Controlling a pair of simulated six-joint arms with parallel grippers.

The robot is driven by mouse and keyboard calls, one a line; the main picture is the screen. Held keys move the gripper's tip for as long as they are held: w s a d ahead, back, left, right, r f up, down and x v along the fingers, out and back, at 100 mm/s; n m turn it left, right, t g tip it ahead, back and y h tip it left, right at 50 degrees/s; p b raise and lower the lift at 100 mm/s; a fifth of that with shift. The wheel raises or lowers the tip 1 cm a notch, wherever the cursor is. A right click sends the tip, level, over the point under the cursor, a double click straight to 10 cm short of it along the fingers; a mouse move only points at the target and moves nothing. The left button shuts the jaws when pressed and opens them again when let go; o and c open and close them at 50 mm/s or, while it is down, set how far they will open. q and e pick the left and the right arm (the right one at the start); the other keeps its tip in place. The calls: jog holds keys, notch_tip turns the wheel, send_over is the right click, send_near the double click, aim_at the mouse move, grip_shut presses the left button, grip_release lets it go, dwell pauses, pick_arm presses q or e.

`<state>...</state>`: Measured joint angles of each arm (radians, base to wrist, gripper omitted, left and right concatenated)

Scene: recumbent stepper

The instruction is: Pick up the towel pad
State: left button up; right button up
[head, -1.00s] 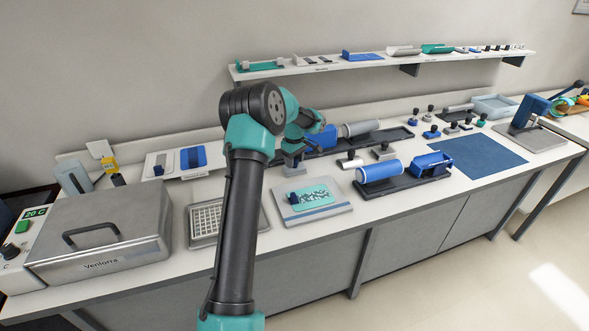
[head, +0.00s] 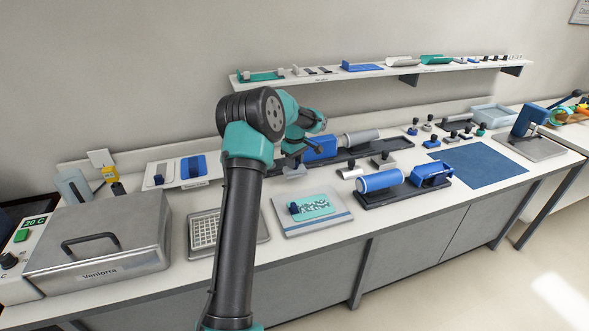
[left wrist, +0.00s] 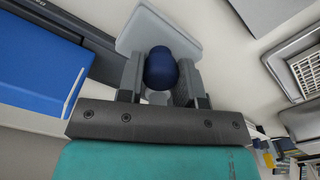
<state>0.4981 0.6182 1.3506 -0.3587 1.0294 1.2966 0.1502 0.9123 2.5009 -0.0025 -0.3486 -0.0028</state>
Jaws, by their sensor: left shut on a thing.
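The towel pad, a light grey pad (left wrist: 150,28) with a dark blue knob (left wrist: 162,68), is between the fingers of my left gripper in the left wrist view. My left gripper (left wrist: 160,82) is shut on the knob, one finger on each side. In the head view my left gripper (head: 293,155) is over the back part of the bench, and the grey pad (head: 294,170) shows just below it, partly hidden by my arm. I cannot tell whether the pad touches the bench. My right gripper is not in view.
A blue block (head: 320,148) on a dark tray stands right beside the gripper. In front are a plate with a teal piece (head: 315,203), a slotted tray (head: 204,229) and a blue roller (head: 380,180). A steel box (head: 100,240) is at left. A blue mat (head: 480,163) lies clear at right.

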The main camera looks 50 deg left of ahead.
pick_arm(q)
notch_tip(320, 180, up, 6)
jog(key=shift+r, duration=0.1)
dwell(0.4)
